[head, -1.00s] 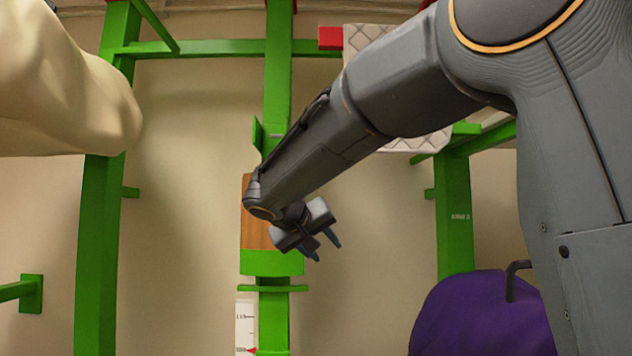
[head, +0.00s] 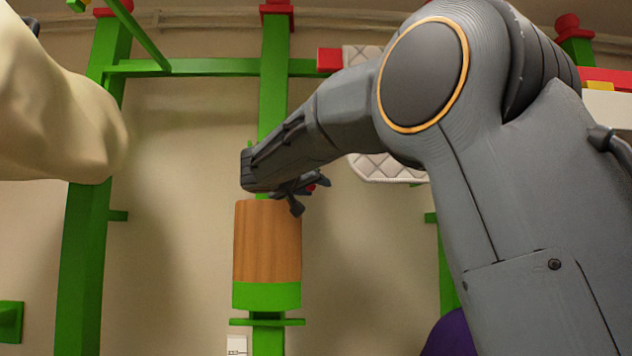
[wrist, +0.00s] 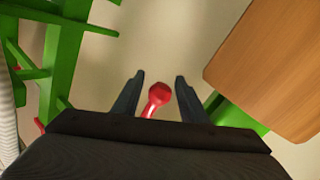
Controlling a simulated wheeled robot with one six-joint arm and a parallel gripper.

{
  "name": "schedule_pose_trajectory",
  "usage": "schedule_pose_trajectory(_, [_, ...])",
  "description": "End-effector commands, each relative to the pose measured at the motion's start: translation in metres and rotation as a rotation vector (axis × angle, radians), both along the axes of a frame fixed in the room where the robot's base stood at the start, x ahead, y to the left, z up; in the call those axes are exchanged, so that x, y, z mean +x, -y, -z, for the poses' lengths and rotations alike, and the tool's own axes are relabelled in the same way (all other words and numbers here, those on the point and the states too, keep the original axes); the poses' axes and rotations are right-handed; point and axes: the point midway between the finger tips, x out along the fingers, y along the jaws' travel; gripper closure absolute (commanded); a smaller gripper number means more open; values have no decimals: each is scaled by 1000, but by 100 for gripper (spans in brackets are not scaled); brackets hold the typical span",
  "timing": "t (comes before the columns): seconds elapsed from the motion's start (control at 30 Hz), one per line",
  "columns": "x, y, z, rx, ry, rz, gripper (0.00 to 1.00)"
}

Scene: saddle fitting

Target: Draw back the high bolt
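A red knob on a short red stem (wrist: 158,94), probably the bolt's handle, shows in the wrist view between the two fingers of my gripper (wrist: 159,78). The fingers are apart, with a gap on each side of the knob. In the head view my gripper (head: 298,200) is at the upper right of a wooden block (head: 268,240) on the green post. A speck of red (head: 311,187) shows beside the gripper there. The bolt's body is hidden behind my arm and wrist.
The wooden block (wrist: 270,60) is close on the right in the wrist view. Green frame bars (wrist: 65,45) stand on the left. In the head view a pale quilted pad (head: 385,168) lies behind my arm, and a cream rounded form (head: 60,110) fills the upper left.

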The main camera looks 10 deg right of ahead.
Motion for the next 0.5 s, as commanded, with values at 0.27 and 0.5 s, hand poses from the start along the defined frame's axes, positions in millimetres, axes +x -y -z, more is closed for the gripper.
schedule_pose_trajectory(0.27, [6,5,0,0,0,-1,61])
schedule_pose_trajectory(0.5, [6,5,1,1,-1,-1,81])
